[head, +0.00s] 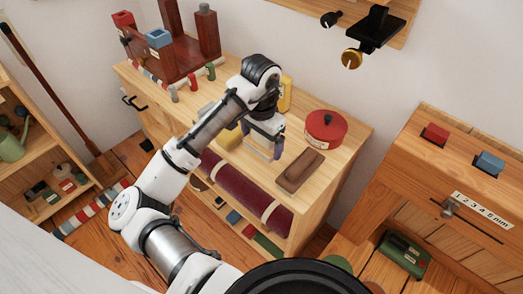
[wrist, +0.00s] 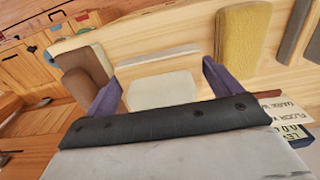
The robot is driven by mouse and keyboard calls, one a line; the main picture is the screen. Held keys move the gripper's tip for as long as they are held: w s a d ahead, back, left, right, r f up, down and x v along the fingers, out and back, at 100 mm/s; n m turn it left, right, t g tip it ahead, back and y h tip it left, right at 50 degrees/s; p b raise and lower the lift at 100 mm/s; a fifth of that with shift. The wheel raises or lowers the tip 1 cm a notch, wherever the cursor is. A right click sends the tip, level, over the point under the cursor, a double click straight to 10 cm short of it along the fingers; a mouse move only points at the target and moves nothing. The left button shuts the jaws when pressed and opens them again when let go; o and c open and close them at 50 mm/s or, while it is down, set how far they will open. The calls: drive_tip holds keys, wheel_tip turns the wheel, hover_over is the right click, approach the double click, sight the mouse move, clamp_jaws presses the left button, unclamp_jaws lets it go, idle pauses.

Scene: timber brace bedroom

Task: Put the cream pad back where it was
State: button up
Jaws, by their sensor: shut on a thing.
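In the head view the pad is mostly hidden by my gripper. I cannot tell whether the pad touches the cabinet top.
A brown block (head: 300,171) and a red round tin (head: 326,129) are right of my gripper. A dark red roll (head: 245,190) lies below the front edge.

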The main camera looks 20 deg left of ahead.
sight(261, 152)
drive_tip(key=shift+f, duration=2.3)
drive_tip(key=shift+f, duration=0.1)
drive_tip(key=o, duration=0.6)
wheel_tip(261, 152, up, 12)
drive_tip(key=shift+r, duration=0.1)
